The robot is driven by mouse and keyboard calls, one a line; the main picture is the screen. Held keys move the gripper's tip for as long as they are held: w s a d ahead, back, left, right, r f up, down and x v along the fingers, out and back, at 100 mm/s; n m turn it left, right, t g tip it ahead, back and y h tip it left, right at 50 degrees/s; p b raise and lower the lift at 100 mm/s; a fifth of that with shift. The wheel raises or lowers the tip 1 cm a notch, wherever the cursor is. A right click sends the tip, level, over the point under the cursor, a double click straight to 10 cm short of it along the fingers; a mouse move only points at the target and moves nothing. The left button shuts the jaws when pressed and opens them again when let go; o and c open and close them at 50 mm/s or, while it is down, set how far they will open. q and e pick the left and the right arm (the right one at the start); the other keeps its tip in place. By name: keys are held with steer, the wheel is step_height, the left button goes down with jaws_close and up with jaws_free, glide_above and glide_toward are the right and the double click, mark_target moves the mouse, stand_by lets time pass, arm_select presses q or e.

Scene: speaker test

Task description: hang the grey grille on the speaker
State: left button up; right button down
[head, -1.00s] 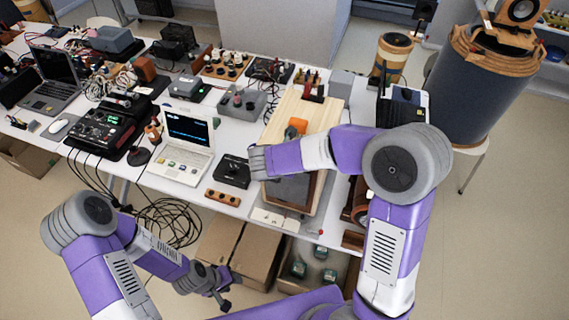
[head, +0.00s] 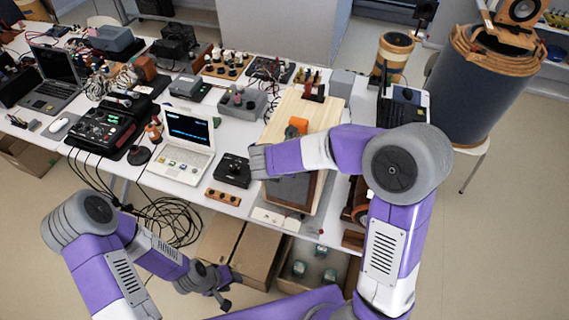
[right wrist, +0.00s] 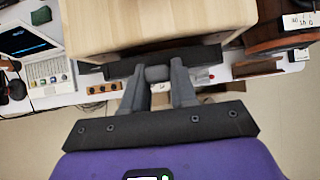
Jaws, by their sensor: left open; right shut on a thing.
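The speaker (head: 318,116) is a pale wooden box at the front right of the table. Its wooden face also fills the top of the right wrist view (right wrist: 155,22). In the right wrist view my right gripper (right wrist: 158,82) is shut on the grey grille (right wrist: 122,70), at a small grey grip on it. The grille shows nearly edge-on as a dark bar close along the speaker's edge; I cannot tell whether they touch. My left gripper (head: 224,290) is open and empty, low in front of the table.
A white laptop (head: 186,150) and a black box (head: 232,171) stand left of the speaker. Cartons (head: 255,256) sit below the table. The floor at the right is clear.

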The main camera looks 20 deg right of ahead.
steer(key=shift+w+d, duration=0.3)
steer(key=shift+w, duration=0.15)
stand_by(1.0)
steer(key=shift+f+b, duration=0.45)
steer(key=shift+f, duration=0.2)
stand_by(1.3)
steer(key=c, duration=0.8)
jaws_free()
steer(key=v, duration=0.7)
steer(key=shift+s+a+r+p, duration=0.15)
steer(key=shift+s+r+p, duration=0.05)
steer(key=shift+r+p, duration=0.1)
steer(key=shift+f, duration=0.1)
